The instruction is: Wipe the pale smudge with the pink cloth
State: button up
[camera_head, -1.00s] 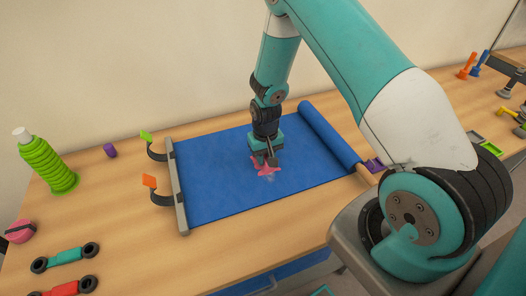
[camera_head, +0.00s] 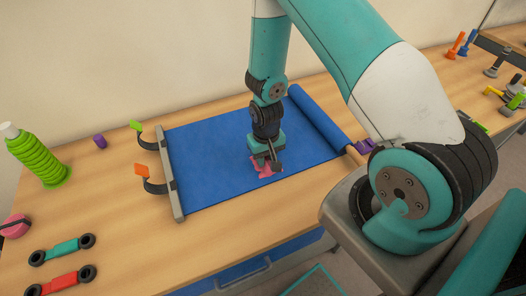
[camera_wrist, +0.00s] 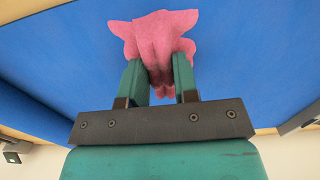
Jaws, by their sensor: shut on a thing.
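My gripper (camera_head: 266,161) is shut on the pink cloth (camera_head: 261,173), low over the blue mat (camera_head: 205,163). In the head view the cloth shows at the fingertips, at or very close to the mat's surface. In the wrist view the pink cloth (camera_wrist: 160,33) is bunched between the two teal fingers, with its corners spreading out on both sides against the blue. I cannot make out the pale smudge in either view now; the cloth and gripper may hide it.
The mat has a grey bar (camera_head: 172,180) on its left and a rolled edge (camera_head: 318,122) on its right. A green bottle (camera_head: 38,158), a purple cylinder (camera_head: 100,141) and clips stand left of it. Red and teal links (camera_head: 66,280) lie at front left.

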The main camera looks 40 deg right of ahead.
jog(key=shift+s+a+r, duration=0.1)
jog(key=shift+s, duration=0.55)
notch_tip(320, 180, up, 7)
jog(key=p, duration=0.5)
jog(key=shift+r+p, duration=0.1)
jog(key=shift+p, duration=0.25)
jog(key=shift+w, duration=0.1)
